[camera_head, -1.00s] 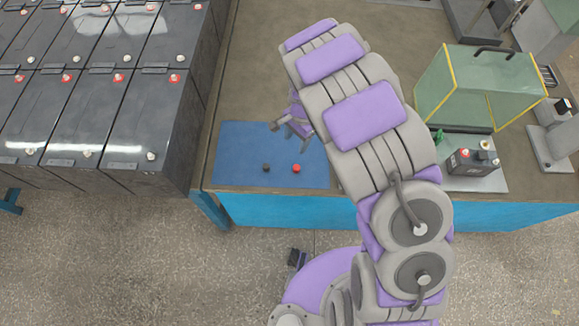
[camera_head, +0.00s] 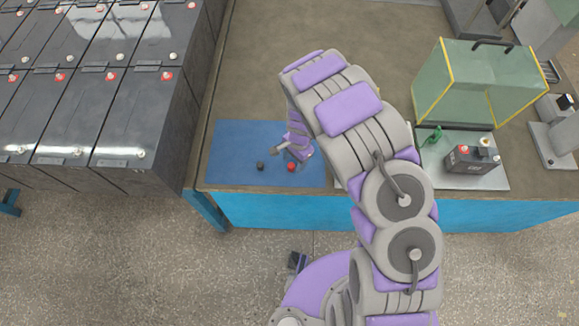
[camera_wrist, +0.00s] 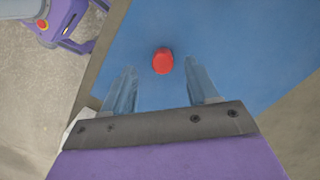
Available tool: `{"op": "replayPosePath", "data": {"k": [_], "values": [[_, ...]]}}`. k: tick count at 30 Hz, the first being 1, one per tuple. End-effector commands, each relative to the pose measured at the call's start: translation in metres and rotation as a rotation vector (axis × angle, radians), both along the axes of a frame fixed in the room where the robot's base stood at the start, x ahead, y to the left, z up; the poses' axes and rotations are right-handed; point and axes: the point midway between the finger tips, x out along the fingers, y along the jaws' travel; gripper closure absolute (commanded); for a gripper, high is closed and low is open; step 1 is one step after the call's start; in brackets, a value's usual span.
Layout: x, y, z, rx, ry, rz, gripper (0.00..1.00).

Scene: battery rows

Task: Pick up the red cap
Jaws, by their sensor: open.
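The red cap (camera_head: 291,167) lies on the blue mat (camera_head: 225,150) near the front edge of the table. In the wrist view the red cap (camera_wrist: 163,61) sits ahead of my gripper (camera_wrist: 165,80), roughly centred between the two open fingers and a little beyond their tips. In the head view my gripper (camera_head: 290,152) is just above and beside the red cap, pointing down to the mat. Nothing is between the fingers. A small black cap (camera_head: 261,166) lies on the mat to the left of the red cap.
Rows of black batteries (camera_head: 110,120) stand left of the table. At the right, a green transparent cover (camera_head: 470,85) stands behind a small black battery (camera_head: 472,158) on a grey plate. The brown tabletop (camera_head: 250,70) behind the mat is clear.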

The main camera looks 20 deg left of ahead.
Motion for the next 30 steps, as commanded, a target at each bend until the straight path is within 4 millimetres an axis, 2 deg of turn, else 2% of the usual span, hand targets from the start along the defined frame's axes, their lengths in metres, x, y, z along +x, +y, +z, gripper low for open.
{"op": "replayPosePath", "data": {"k": [1,4,12,22,30], "values": [[0.000,0.002,-0.012,-0.001,0.002,0.000,0.41],[-0.002,0.008,-0.026,-0.006,0.001,0.002,0.41],[-0.004,0.016,-0.032,-0.017,-0.001,0.003,0.41],[-0.003,0.007,-0.029,-0.005,0.001,0.002,0.73],[-0.003,0.012,-0.030,-0.012,0.000,0.002,0.99]]}}
